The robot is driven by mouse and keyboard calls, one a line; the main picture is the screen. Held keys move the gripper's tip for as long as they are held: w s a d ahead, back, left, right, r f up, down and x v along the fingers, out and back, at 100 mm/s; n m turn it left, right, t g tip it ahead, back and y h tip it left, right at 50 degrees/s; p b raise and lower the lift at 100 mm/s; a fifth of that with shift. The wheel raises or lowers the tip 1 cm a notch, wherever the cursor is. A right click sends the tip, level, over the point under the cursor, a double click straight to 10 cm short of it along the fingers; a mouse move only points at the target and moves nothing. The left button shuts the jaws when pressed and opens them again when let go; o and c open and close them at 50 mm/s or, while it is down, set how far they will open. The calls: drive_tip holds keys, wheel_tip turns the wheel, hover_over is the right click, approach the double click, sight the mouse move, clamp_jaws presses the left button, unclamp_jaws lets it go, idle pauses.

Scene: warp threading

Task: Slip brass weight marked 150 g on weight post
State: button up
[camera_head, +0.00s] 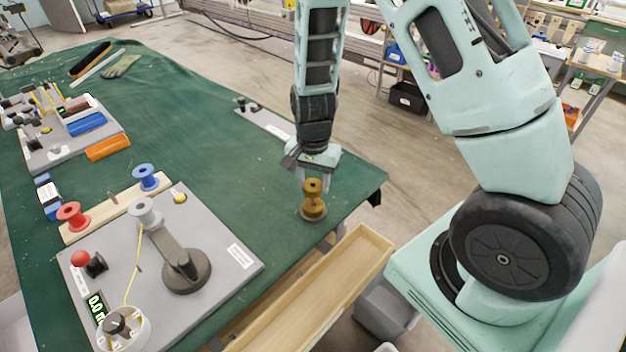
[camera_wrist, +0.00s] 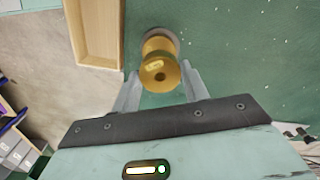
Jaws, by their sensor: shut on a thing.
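A brass spool-shaped weight (camera_head: 313,203) stands upright near the right edge of the green table, over a round grey disc (camera_head: 305,215). My gripper (camera_head: 314,182) points down from above and is shut on this weight. In the wrist view the weight (camera_wrist: 160,73) sits between the two fingers, with the grey disc (camera_wrist: 158,33) beyond it. A pale label shows on the weight, too small to read.
The grey panel (camera_head: 225,277) holds a grey spool (camera_head: 144,212), a red knob (camera_head: 80,258) and yellow thread. Red (camera_head: 71,216) and blue (camera_head: 147,177) spools stand behind. An open wooden tray (camera_head: 330,285) lies along the near table edge. Green cloth between weight and panel is clear.

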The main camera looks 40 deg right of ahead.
drive_tip(key=shift+f, duration=0.45)
idle(0.5)
drive_tip(key=o, duration=1.5)
drive_tip(key=shift+o, duration=0.2)
drive_tip(key=shift+r, duration=0.15)
wheel_tip(320, 180, up, 6)
drive_tip(key=p, duration=0.5)
